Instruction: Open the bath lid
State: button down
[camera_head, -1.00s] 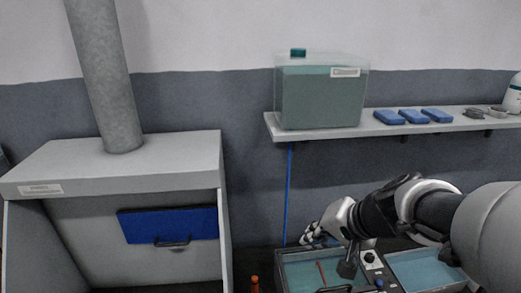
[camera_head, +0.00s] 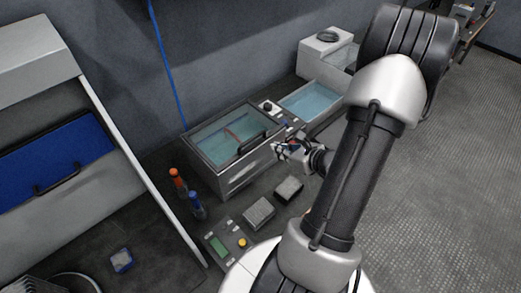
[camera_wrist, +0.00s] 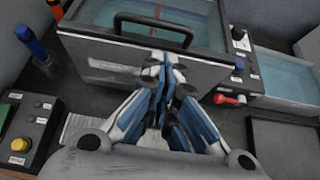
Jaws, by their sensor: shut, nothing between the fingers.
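The bath (camera_head: 228,182) is a grey metal box on the dark bench, with bluish liquid and a red stick-like thing seen through its clear lid (camera_head: 213,139). The lid lies closed on top. Its black handle (camera_head: 258,139) arches near the front edge; the handle also shows at the top of the wrist view (camera_wrist: 153,28). My gripper (camera_head: 284,149) is at the front right side of the bath. In the wrist view my gripper (camera_wrist: 165,62) has its blue-padded fingers together, empty, just below the handle and in front of the bath wall. I cannot tell whether it touches the wall.
A second open bath (camera_head: 312,101) stands behind to the right. A control panel with a knob (camera_head: 267,106) lies between. A fume hood (camera_head: 62,160) is at left.

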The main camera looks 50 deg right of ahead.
aim_at(257, 144)
jog(key=b+x, duration=0.2)
jog(key=x, duration=0.7)
jog(key=shift+w+f, duration=0.15)
